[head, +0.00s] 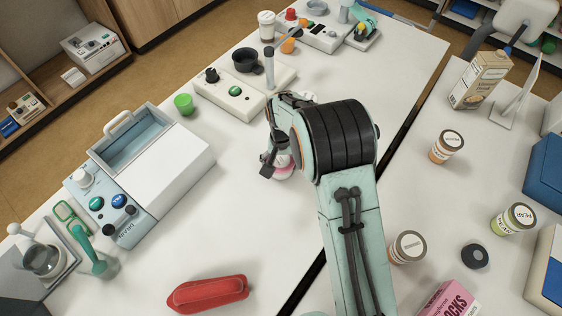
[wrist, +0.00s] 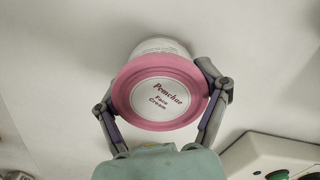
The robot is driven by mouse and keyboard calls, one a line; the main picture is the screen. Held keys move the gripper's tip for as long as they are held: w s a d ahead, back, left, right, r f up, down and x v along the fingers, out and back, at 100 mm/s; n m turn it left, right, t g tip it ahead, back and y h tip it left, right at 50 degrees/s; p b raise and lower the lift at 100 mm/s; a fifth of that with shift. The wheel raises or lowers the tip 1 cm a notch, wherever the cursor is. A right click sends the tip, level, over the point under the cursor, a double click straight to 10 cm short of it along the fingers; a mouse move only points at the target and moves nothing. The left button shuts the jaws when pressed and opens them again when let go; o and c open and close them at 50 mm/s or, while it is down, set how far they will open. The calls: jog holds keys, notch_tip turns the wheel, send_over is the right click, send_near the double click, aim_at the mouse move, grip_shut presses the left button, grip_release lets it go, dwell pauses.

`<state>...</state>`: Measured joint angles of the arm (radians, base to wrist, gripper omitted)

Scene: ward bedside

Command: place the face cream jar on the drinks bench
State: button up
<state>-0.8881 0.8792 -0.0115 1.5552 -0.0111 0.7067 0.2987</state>
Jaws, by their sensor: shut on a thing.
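I cannot tell whether the jar touches the bench top.
A white box with knobs (head: 240,92) stands just beyond my gripper. A green cup (head: 184,104), a pale blue appliance (head: 140,170) and a red case (head: 208,294) are also on this bench. The bench top between them is clear. A dark gap separates the right table, with several jars.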

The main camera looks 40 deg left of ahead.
jog(key=shift+f, duration=0.15)
jog(key=o, duration=1.3)
jog(key=shift+c, duration=0.2)
